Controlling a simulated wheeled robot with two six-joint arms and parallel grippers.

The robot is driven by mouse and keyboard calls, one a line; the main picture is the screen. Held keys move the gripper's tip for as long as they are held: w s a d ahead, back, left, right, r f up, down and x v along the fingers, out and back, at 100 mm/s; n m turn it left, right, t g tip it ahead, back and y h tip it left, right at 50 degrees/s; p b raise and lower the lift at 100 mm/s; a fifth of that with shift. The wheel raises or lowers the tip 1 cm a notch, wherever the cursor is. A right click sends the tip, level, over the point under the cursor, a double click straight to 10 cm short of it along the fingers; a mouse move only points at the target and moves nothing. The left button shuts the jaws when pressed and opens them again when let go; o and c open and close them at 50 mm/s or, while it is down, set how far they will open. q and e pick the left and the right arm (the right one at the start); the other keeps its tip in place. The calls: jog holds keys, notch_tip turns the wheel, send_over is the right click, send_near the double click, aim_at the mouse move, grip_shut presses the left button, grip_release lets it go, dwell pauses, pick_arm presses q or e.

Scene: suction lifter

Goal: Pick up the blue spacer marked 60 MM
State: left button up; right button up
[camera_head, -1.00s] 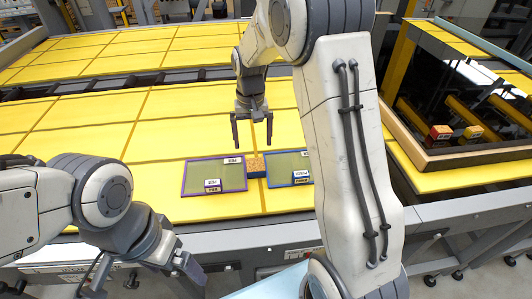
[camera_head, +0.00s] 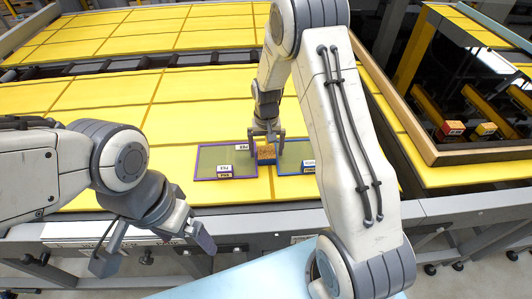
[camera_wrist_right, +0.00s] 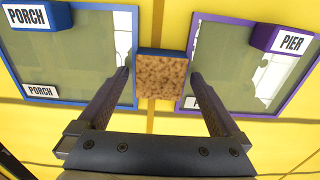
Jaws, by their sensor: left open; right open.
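A small block with a brown, cork-like top (camera_head: 266,154) and blue sides lies on the yellow surface between two framed panels. In the right wrist view the block (camera_wrist_right: 161,78) shows a blue edge; no 60 MM marking is readable. My right gripper (camera_head: 266,139) is open above it, and in the wrist view its fingers (camera_wrist_right: 160,80) point down on either side of the block, apart from its sides. I cannot tell how high the fingertips are. My left gripper (camera_head: 155,248) is open and empty at the front, away from the block.
A purple-framed PIER panel (camera_wrist_right: 187,55) and a blue-framed PORCH panel (camera_wrist_right: 134,45) flank the block closely. A red block (camera_head: 452,130) and a yellow block (camera_head: 485,128) sit in the dark framed opening at right. The yellow surface behind is clear.

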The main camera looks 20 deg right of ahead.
jog(key=shift+c, duration=0.3)
jog(key=c, duration=1.4)
jog(key=shift+r, duration=0.1)
